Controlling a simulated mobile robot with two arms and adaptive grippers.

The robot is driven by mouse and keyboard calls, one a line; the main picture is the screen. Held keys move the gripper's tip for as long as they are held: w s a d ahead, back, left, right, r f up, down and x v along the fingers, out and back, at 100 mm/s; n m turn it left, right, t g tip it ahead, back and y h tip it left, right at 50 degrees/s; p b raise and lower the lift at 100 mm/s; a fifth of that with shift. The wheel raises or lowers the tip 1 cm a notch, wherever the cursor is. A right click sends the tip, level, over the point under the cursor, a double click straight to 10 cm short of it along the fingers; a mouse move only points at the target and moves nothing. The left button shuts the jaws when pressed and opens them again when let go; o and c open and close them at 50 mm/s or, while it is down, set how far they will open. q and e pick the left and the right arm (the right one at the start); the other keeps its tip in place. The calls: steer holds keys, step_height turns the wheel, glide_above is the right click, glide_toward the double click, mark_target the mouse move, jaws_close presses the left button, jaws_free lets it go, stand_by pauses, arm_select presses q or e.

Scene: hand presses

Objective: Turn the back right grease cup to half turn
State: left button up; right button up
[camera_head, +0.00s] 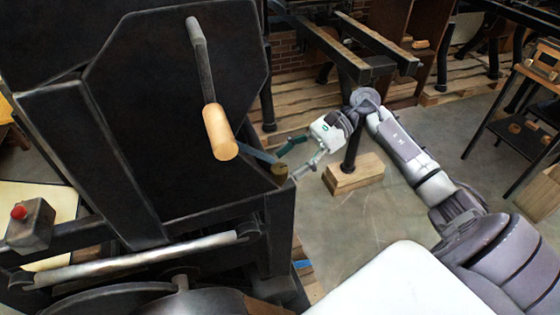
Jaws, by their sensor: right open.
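A small brass-coloured grease cup (280,171) sits on the right corner of the dark hand press (180,120). Its marking and turn position are too small to read. My right gripper (286,163) reaches in from the right, with its fingers apart and pointing left at the cup. One finger is on the far side of the cup and the other is on its near right side. I cannot tell whether either finger touches it. My left gripper is out of view.
A crank with a wooden handle (220,132) sticks out from the press, left of the cup. A red button box (31,225) is at the far left. A dark post on a wooden block (354,173) stands behind my right arm.

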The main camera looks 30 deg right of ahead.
mark_target(284, 168)
steer(key=x, duration=0.3)
steer(key=shift+w+p, duration=0.1)
steer(key=shift+p, duration=0.3)
steer(key=shift+a+f, duration=0.1)
steer(key=shift+a, duration=0.05)
steer(key=c, duration=1.2)
steer(key=shift+o, duration=0.2)
steer(key=shift+f+m+t+b, duration=0.3)
steer(key=shift+m+t+b, duration=0.1)
steer(key=shift+b, duration=0.15)
steer(key=shift+m+t+b, duration=0.4)
steer(key=shift+m+t, duration=0.1)
steer(key=shift+t, duration=0.1)
steer(key=shift+r+m+t+h+b, duration=0.25)
steer(key=shift+m+t+h+b, duration=0.15)
steer(key=shift+m+t, duration=0.35)
